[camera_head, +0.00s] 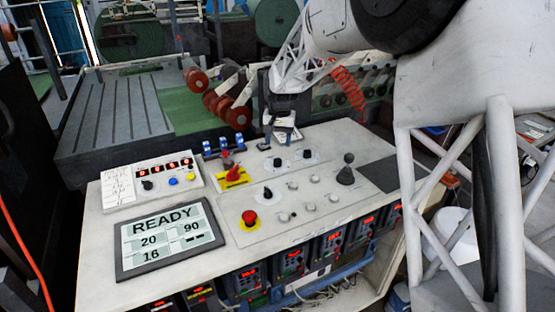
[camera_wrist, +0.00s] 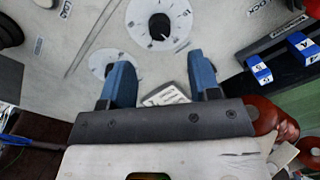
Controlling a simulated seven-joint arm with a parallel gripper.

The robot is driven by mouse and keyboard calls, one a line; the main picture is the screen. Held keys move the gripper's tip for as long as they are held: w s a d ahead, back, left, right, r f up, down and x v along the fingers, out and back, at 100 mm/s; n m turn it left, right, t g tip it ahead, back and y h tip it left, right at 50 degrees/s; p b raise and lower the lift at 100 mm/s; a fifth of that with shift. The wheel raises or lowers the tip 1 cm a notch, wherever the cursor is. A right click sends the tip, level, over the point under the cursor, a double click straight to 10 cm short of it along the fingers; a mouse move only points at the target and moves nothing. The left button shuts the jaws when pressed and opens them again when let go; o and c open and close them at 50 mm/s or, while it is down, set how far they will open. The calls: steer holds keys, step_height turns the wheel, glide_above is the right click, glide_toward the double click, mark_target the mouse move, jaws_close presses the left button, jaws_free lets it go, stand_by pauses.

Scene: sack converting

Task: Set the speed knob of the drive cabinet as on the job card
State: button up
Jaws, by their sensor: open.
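The drive cabinet (camera_head: 330,215) has a pale sloping top with several black knobs. A black knob on a white dial (camera_head: 305,153) and another dial knob (camera_head: 278,162) sit near its back edge; a third (camera_head: 267,194) is nearer the front. Which is the speed knob cannot be read. My gripper (camera_head: 282,141) is open and empty over the back edge. In the wrist view its blue fingers (camera_wrist: 160,78) stand apart; a large dial knob (camera_wrist: 160,25) lies beyond them, touching neither. A smaller dial (camera_wrist: 104,62) is partly hidden by the left finger. A small printed card (camera_wrist: 165,96) shows between the fingers, unreadable.
A display (camera_head: 170,238) reads READY, 20, 90, 16. Beside it are a red mushroom button (camera_head: 250,218), a red-and-yellow switch (camera_head: 235,175), a black lever (camera_head: 346,170) and a counter box (camera_head: 152,183) with a written sheet. Blue blocks (camera_head: 222,145) stand left of my gripper.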

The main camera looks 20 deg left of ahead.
mark_target(278, 160)
steer(key=shift+f, duration=0.15)
steer(key=shift+a+f, duration=0.1)
steer(key=shift+f, duration=3.65)
steer(key=c, duration=0.9)
